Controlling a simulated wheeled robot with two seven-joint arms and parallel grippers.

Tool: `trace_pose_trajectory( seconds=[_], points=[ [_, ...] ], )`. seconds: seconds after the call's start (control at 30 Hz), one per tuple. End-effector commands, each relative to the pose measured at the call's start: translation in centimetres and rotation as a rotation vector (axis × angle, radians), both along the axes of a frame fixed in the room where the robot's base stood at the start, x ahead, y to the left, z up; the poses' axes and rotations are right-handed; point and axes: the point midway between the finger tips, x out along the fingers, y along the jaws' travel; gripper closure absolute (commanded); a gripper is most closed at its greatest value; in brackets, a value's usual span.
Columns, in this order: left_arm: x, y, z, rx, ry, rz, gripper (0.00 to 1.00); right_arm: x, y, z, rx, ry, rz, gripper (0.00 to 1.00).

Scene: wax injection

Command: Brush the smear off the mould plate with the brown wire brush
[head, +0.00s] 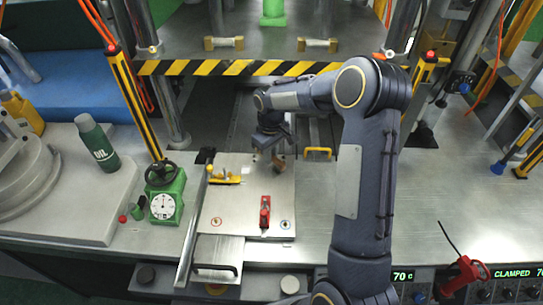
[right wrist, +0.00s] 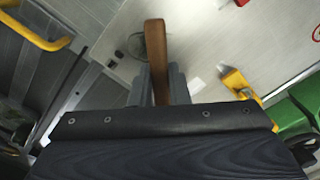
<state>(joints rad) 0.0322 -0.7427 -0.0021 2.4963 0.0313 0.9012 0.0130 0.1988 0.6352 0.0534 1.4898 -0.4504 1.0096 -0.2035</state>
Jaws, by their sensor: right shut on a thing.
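The mould plate (head: 245,212) is a pale flat plate on the bench in the middle of the head view; it also fills much of the right wrist view (right wrist: 205,45). My right gripper (head: 272,152) is over the plate's far right part. It is shut on the brown wire brush (right wrist: 155,45), which also shows small below the fingers in the head view (head: 279,163). A grey roundish patch (right wrist: 135,46), perhaps the smear, lies right beside the brush in the wrist view. Whether the bristles touch the plate is hidden. My left gripper is not in view.
A yellow clamp (head: 224,176) and a red clamp (head: 265,211) stand on the plate. A green dial gauge (head: 164,198) and an oil bottle (head: 97,143) are to the left. A yellow handle (head: 318,152) is just right.

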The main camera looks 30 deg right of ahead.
Motion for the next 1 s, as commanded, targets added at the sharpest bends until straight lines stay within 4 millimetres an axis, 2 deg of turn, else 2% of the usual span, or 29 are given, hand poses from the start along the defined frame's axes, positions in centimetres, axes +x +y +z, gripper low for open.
trace_pose_trajectory(
  seconds=[0.03,0.33,1.0],
  points=[
    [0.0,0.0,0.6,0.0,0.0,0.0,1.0,0.0,0.1,0.8,0.0,0.0,0.0,1.0],
    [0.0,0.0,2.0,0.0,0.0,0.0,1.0,-0.3,0.4,3.2,-0.001,-0.001,0.0,1.0],
    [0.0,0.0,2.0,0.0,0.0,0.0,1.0,-0.3,0.4,3.3,0.0,-0.001,-0.001,1.0]
  ],
)
